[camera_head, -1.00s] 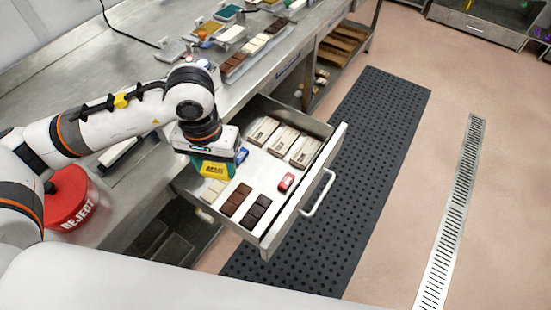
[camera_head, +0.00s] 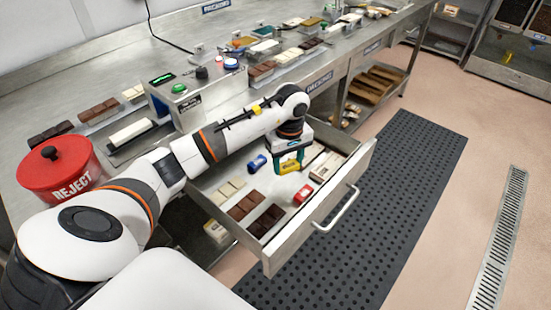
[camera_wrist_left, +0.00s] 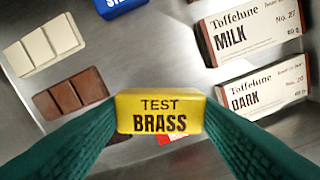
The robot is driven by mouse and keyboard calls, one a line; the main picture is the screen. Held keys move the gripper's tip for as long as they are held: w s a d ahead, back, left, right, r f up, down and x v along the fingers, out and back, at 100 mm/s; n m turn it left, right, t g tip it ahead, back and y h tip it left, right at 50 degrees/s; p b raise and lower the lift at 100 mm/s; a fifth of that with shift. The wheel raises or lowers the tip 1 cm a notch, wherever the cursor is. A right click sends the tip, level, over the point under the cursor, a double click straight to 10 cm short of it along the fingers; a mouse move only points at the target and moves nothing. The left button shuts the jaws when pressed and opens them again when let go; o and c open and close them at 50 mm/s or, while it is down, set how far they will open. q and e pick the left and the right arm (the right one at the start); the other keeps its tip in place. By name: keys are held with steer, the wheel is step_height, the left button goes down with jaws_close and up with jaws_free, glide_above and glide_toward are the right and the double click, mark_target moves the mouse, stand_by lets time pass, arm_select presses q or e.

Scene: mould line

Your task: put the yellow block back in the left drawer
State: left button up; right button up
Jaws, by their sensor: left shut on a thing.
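The yellow block (camera_wrist_left: 160,112), marked TEST BRASS, is held between the two green fingers of my left gripper (camera_wrist_left: 160,125) in the left wrist view. In the head view the left gripper (camera_head: 289,167) is over the open drawer (camera_head: 270,255), with the yellow block (camera_head: 288,167) showing just below the wrist. I cannot tell whether the block touches the drawer floor. A blue block (camera_head: 257,163) and a red block (camera_head: 303,194) lie in the drawer near it. My right gripper is not in view.
White, brown and dark chocolate bars (camera_head: 240,207) lie at the drawer's near side, and boxed bars (camera_head: 325,165) at its far side. A red reject bin (camera_head: 60,178) stands on the steel bench. A black mat (camera_head: 400,200) covers the floor beside the drawer.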

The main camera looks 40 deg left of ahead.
mark_target(288, 165)
arm_select(q)
step_height(288, 165, down, 3)
steer(key=shift+f, duration=0.1)
step_height(288, 165, down, 3)
steer(key=shift+d, duration=0.1)
steer(key=shift+f, duration=0.2)
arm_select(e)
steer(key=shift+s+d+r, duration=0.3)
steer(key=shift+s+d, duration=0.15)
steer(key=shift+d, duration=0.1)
arm_select(q)
steer(key=shift+f, duration=0.1)
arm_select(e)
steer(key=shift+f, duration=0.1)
arm_select(q)
steer(key=shift+f, duration=0.15)
steer(key=o, duration=1)
steer(key=shift+o, duration=0.2)
